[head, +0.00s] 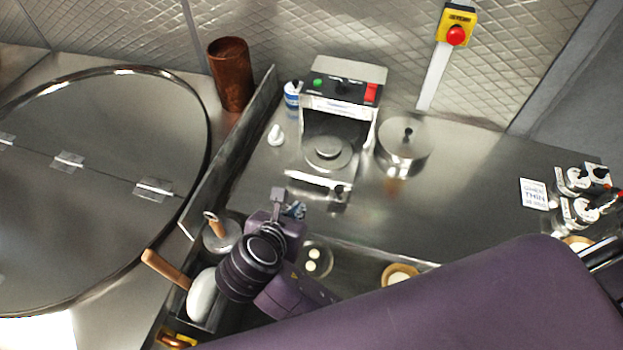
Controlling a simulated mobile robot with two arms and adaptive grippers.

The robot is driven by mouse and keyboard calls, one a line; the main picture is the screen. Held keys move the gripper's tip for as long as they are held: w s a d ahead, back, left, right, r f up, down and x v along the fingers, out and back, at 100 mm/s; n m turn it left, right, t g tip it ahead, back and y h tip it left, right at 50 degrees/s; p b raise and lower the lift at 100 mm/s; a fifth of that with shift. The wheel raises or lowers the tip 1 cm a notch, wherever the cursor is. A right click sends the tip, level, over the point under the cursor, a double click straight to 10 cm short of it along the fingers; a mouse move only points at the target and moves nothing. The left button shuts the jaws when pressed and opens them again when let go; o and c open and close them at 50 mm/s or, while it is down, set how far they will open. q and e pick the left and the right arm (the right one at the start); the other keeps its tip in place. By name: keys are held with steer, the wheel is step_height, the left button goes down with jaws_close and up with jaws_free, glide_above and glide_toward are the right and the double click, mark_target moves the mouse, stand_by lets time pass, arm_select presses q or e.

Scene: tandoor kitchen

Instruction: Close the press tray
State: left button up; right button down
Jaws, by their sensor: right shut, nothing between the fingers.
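The press (341,95) is a box-shaped machine with dark front controls, standing on the steel counter. Its tray (318,181) shows at the front below the opening, with a pale bar along its front edge and a small dark knob near the right end. The tray appears to stick out towards me. A round metal plate (328,152) sits in the press opening. My right gripper (287,204) is shut and empty, just in front and left of the tray's front edge. I cannot tell whether it touches the tray. My left gripper is out of view.
A lidded steel pot (403,147) stands right of the press. A narrow trough with wooden-handled tools (165,268) lies at lower left. The counter right of the pot is mostly clear.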

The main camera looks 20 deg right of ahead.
mark_target(315, 182)
steer(key=p+x, duration=0.1)
steer(key=x, duration=0.8)
steer(key=shift+w+d+p, duration=0.1)
steer(key=shift+d+p, duration=0.15)
steer(key=shift+p, duration=0.1)
steer(key=w+d, duration=0.1)
steer(key=w+d+p, duration=0.1)
steer(key=w, duration=0.1)
steer(key=shift+f, duration=0.15)
steer(key=shift+w+d+f, duration=0.15)
steer(key=shift+w+d, duration=0.05)
steer(key=shift+w, duration=0.05)
steer(key=shift+w, duration=0.1)
